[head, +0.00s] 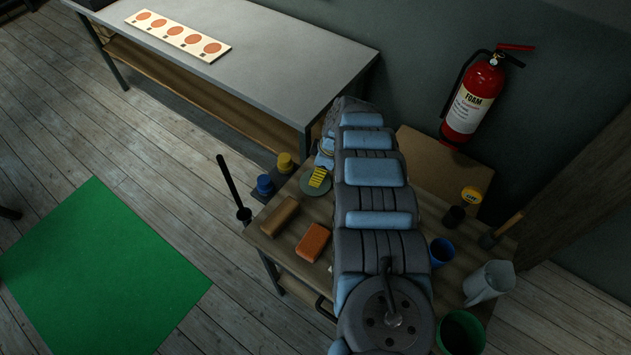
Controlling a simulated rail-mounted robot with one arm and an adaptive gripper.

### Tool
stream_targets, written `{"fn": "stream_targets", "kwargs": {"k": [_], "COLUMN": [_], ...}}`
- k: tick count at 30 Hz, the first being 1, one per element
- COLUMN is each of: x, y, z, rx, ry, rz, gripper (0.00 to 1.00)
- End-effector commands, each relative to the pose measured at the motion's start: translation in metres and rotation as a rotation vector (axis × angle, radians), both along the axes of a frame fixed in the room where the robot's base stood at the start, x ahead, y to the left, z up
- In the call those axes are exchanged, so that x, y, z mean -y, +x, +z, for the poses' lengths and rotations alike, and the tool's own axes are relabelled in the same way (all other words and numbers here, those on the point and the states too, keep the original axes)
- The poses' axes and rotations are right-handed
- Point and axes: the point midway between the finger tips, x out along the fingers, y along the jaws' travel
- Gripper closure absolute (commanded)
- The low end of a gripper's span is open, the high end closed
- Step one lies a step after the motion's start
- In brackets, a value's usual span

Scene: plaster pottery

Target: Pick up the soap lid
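I cannot tell for sure which thing is the soap lid. A round yellow top with dark print (471,195) shows at the right back of the wooden table (289,243), right of my arm. A round grey-green disc (307,188) with a yellow striped piece (318,177) on it lies left of my arm. My arm crosses the middle of the table and hides much of it. My gripper (326,152) seems to be at the arm's far end, near the disc; its fingers cannot be made out.
A brown block (280,216) and an orange block (313,242) lie on the left. A dark cup (454,216), blue cup (441,251), clear jug (489,283) and green bucket (461,331) stand on the right. A fire extinguisher (473,98) hangs behind.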

Motion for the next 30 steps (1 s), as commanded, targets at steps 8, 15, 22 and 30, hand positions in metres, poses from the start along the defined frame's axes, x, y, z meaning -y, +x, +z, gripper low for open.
{"fn": "stream_targets", "kwargs": {"k": [8, 15, 22, 30], "x": [-0.001, -0.001, -0.006, -0.007], "y": [0.003, 0.006, 0.006, 0.007], "z": [-0.017, -0.031, -0.05, -0.05], "rx": [0.001, 0.002, 0.0, 0.001], "ry": [0.001, -0.002, -0.001, -0.001], "rz": [0.001, 0.001, 0.0, 0.001], "gripper": [0.35, 0.35, 0.35, 0.35]}}
